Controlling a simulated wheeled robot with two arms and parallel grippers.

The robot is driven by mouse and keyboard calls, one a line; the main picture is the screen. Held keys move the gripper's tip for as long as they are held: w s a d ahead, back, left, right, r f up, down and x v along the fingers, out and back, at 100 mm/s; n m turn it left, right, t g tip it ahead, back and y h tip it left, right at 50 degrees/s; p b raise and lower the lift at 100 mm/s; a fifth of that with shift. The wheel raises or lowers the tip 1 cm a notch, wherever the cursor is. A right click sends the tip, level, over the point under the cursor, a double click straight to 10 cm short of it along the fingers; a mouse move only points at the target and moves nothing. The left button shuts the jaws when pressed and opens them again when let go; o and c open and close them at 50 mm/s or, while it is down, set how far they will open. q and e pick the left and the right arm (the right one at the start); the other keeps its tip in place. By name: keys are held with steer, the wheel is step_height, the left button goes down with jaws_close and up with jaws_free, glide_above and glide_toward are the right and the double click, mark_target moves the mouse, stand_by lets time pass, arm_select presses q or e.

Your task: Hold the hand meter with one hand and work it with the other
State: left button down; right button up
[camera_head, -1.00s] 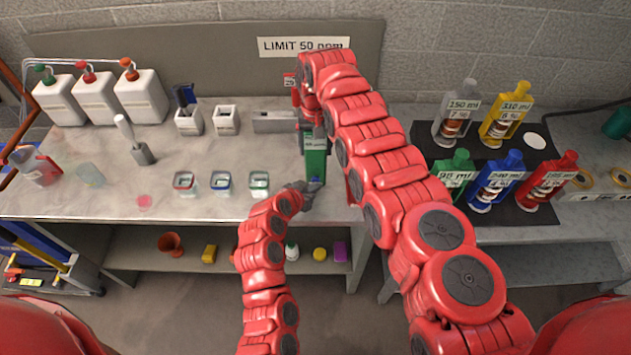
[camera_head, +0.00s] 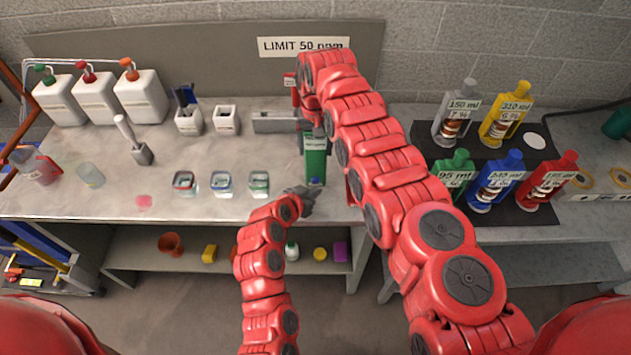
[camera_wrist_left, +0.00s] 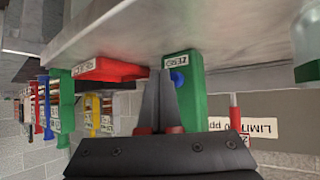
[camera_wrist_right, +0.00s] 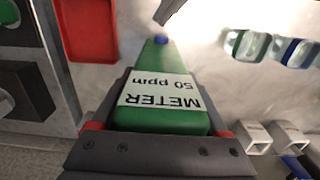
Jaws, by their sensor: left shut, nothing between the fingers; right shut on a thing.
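The green hand meter (camera_head: 315,162) is in my right gripper (camera_head: 314,130), over the front part of the left bench. In the right wrist view the meter's label (camera_wrist_right: 160,95) reads METER 50 ppm, upside down. A blue button (camera_wrist_right: 161,40) is at the meter's far end. In the left wrist view this button (camera_wrist_left: 178,78) sits beside a ZERO label. My left gripper (camera_head: 307,195) is shut and empty, just in front of the button end. In the right wrist view its dark tip (camera_wrist_right: 168,14) shows close to the button with a small gap.
A red piece (camera_wrist_right: 90,30) lies beside the meter, mostly hidden behind my right arm in the head view. Small sample cups (camera_head: 221,183) stand to the left. Coloured bottles (camera_head: 497,180) stand on the right bench. White jugs (camera_head: 141,95) stand at the back left.

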arm_select(q)
steer(key=shift+s, duration=0.1)
steer(key=shift+s+r, duration=0.1)
steer(key=shift+s, duration=2.3)
arm_select(e)
steer(key=o, duration=1.5)
steer(key=shift+c, duration=0.2)
steer(key=shift+r, duration=0.1)
